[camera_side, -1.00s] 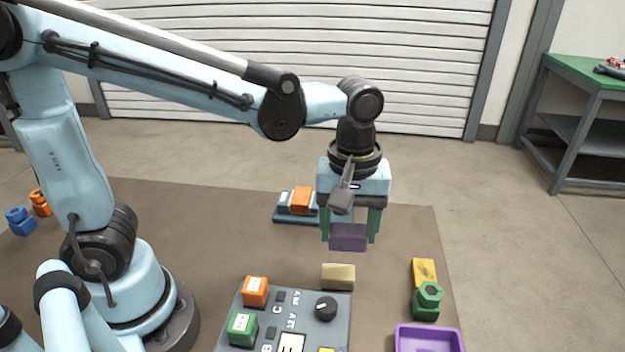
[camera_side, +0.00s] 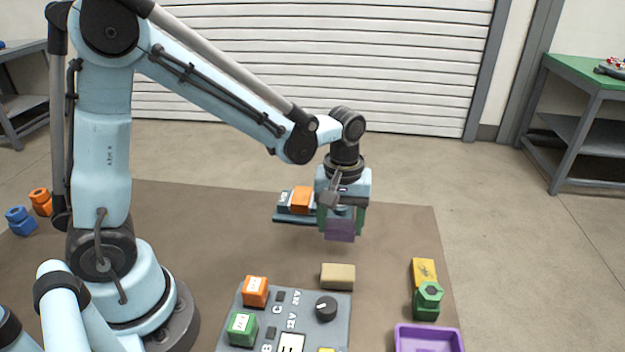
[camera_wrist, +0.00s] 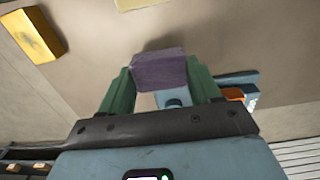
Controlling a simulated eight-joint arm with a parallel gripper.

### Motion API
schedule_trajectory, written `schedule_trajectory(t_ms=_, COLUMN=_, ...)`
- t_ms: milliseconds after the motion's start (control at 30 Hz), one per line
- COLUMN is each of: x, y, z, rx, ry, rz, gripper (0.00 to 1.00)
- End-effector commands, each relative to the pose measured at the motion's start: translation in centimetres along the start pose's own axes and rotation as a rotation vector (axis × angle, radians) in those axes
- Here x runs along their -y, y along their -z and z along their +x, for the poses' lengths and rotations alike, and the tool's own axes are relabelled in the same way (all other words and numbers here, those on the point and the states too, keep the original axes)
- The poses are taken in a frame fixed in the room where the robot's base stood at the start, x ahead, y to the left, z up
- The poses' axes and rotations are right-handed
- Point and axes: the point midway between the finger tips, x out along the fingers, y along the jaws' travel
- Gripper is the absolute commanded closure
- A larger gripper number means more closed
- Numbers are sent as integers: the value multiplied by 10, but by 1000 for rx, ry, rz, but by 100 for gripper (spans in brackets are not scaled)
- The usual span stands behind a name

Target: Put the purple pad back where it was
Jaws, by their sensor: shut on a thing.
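The purple pad (camera_side: 340,230) is held between the green fingers of my gripper (camera_side: 341,222), which is shut on it. In the side view the pad hangs in the air, just right of a blue-grey stand (camera_side: 290,216) that carries an orange block (camera_side: 301,200). In the wrist view the purple pad (camera_wrist: 158,70) sits between the two green fingertips (camera_wrist: 159,80). Behind it, part of the blue-grey stand (camera_wrist: 177,98) shows, and the rest is hidden by the pad and gripper.
A tan block (camera_side: 338,276) lies behind the control panel (camera_side: 315,336), which carries orange and green blocks and a black knob. A yellow block (camera_side: 424,272), a green nut-shaped piece (camera_side: 428,297) and a purple tray (camera_side: 457,335) are at right. Mat between is clear.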

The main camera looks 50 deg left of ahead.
Motion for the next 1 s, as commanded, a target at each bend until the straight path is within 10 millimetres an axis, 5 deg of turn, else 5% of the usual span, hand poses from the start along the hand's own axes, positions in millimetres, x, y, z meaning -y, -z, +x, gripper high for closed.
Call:
schedule_trajectory(t_ms=300, x=0, y=0, z=34, rx=0, ry=0, rz=-1, gripper=70)
schedule_trajectory(t_ms=733, x=0, y=0, z=39, rx=0, ry=0, rz=-1, gripper=70)
schedule_trajectory(t_ms=767, x=0, y=0, z=39, rx=0, ry=0, rz=-1, gripper=33)
schedule_trajectory(t_ms=900, x=0, y=0, z=39, rx=0, ry=0, rz=-1, gripper=12)
schedule_trajectory(t_ms=1000, x=0, y=0, z=39, rx=0, ry=0, rz=-1, gripper=12)
